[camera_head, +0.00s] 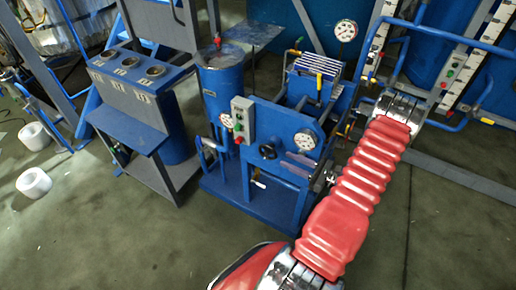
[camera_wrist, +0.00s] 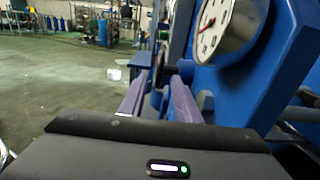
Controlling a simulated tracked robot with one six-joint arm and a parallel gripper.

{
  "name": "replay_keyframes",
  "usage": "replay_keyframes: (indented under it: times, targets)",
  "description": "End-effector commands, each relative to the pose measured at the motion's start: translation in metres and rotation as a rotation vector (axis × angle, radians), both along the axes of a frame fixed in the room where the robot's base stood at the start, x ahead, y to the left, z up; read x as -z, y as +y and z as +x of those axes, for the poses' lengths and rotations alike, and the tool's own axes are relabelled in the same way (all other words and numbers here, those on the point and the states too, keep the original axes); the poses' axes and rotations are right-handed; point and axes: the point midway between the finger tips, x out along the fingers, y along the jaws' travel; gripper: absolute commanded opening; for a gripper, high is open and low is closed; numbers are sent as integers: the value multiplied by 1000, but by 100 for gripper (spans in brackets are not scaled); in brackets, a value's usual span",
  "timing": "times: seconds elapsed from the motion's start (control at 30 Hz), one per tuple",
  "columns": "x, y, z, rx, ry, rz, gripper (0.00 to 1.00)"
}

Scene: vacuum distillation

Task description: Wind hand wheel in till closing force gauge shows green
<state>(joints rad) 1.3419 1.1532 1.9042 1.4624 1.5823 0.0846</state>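The hand wheel (camera_head: 268,151) is a small black wheel on the front of the blue press-like machine (camera_head: 262,112). The closing force gauge is probably the round white dial (camera_head: 306,140) to the right of the wheel; a large white dial with a red mark also shows in the wrist view (camera_wrist: 213,28), cut by the top edge. No green is readable on it. My gripper (camera_wrist: 159,77) is open, its two purple fingers apart and pointing along the machine's front. A dark round part (camera_wrist: 186,71), perhaps the wheel, lies by the right fingertip; contact cannot be told.
A grey control box (camera_head: 243,119) with buttons stands left of the wheel. Another dial (camera_head: 345,30) is higher up. A blue bench with round openings (camera_head: 128,68) stands left. Floor in front is clear.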

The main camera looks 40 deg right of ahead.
Motion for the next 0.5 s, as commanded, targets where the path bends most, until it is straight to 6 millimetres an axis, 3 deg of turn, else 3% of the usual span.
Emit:
replay_keyframes:
  times: [0.27, 0.5]
  targets:
    - [0, 1, 1, -4, 2, -2, 30]
    - [0, 7, 17, -7, 2, -2, 30]
